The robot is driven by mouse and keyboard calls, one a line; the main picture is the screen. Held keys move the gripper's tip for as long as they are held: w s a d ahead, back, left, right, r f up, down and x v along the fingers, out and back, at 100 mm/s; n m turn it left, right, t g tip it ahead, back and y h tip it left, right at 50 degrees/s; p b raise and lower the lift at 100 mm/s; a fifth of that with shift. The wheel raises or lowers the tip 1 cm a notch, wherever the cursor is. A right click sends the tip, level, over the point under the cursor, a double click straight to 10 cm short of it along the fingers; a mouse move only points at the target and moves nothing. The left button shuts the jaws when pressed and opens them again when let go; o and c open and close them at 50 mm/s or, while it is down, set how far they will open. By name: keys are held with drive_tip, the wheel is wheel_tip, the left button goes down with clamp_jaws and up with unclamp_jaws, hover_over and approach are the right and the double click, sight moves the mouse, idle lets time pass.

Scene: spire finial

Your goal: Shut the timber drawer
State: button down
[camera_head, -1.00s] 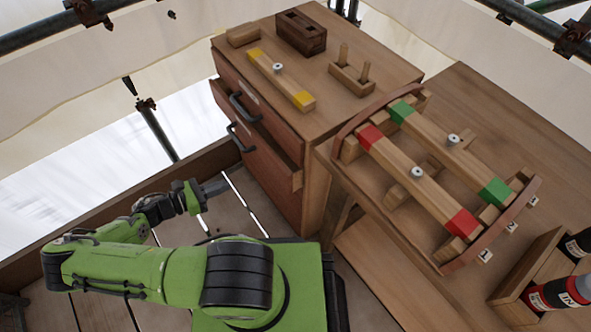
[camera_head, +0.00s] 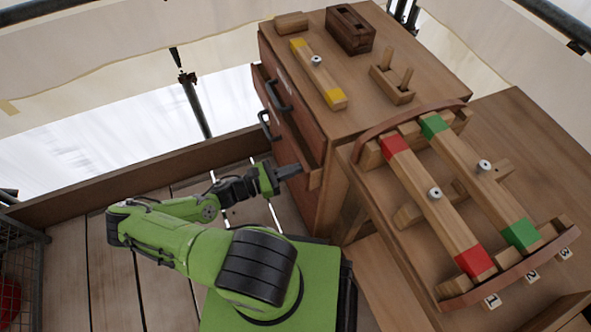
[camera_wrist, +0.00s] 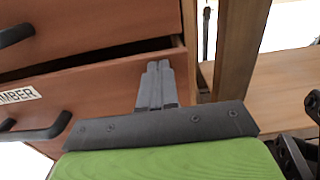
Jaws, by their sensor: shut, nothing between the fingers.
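The timber drawer is a reddish-brown drawer front (camera_head: 291,143) in the wooden cabinet, standing a little out, with its black bar handle (camera_head: 267,125). In the wrist view its front (camera_wrist: 100,95) carries a white label, partly cut off, reading "MBER". A dark gap shows between its top edge and the drawer above. My gripper (camera_head: 297,170) is shut and empty, at the right end of the drawer front. In the wrist view its fingertips (camera_wrist: 157,68) overlap the front near its top right edge; I cannot tell whether they touch.
The upper drawer (camera_wrist: 90,22) is above, with its own handle (camera_wrist: 15,35). A yellow-ended bar (camera_head: 318,75), a dark wooden block (camera_head: 350,30) and a pegged block (camera_head: 392,85) rest on the cabinet. A bench at right bears a rack with red-ended (camera_head: 437,205) and green-ended bars (camera_head: 480,180).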

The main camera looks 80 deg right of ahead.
sight(306, 166)
drive_tip(key=shift+s+d, duration=0.25)
drive_tip(key=shift+s, duration=0.15)
drive_tip(key=p+x, duration=0.1)
drive_tip(key=x, duration=0.3)
drive_tip(key=shift+s+d, duration=0.15)
drive_tip(key=shift+s, duration=0.15)
drive_tip(key=shift+r, duration=0.1)
drive_tip(key=shift+w+a, duration=0.25)
drive_tip(key=shift+w, duration=0.05)
drive_tip(key=p+v, duration=0.1)
drive_tip(key=v, duration=1.2)
drive_tip(key=shift+w, duration=0.35)
drive_tip(key=shift+w+a, duration=0.1)
